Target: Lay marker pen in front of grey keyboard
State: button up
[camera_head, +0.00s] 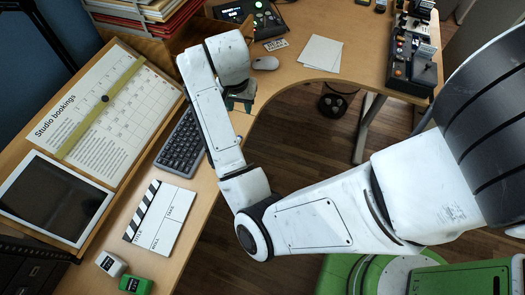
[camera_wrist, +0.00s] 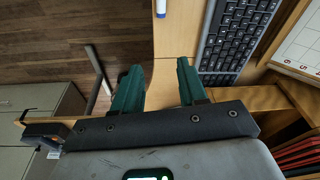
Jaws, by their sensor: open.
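The grey keyboard (camera_head: 182,143) lies on the wooden desk, partly covered by my arm in the head view. It also shows at the upper right of the wrist view (camera_wrist: 232,32). A white thing with a blue end (camera_wrist: 160,8), which looks like the marker pen, lies on the desk strip between the keyboard and the desk edge, cut off by the top of the wrist view. I cannot make it out in the head view. My gripper (camera_wrist: 159,64) is open, its two green fingers apart with nothing between them. In the head view the gripper (camera_head: 240,101) is low over the desk beside the keyboard.
A clapperboard (camera_head: 160,220), a tablet (camera_head: 52,200) and a bookings board (camera_head: 95,115) lie to the left. The desk edge borders open floor (camera_head: 290,130).

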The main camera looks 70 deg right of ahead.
jog(key=s+a+f+n+y, duration=0.1)
jog(key=s+a+f+n, duration=0.3)
jog(key=s+a+n, duration=0.3)
jog(key=s+a+f+n, duration=0.4)
jog(key=s+a+n, duration=0.4)
jog(key=s, duration=0.1)
jog(key=shift+a+y, duration=0.25)
jog(key=shift+y, duration=0.15)
jog(key=shift+c, duration=0.2)
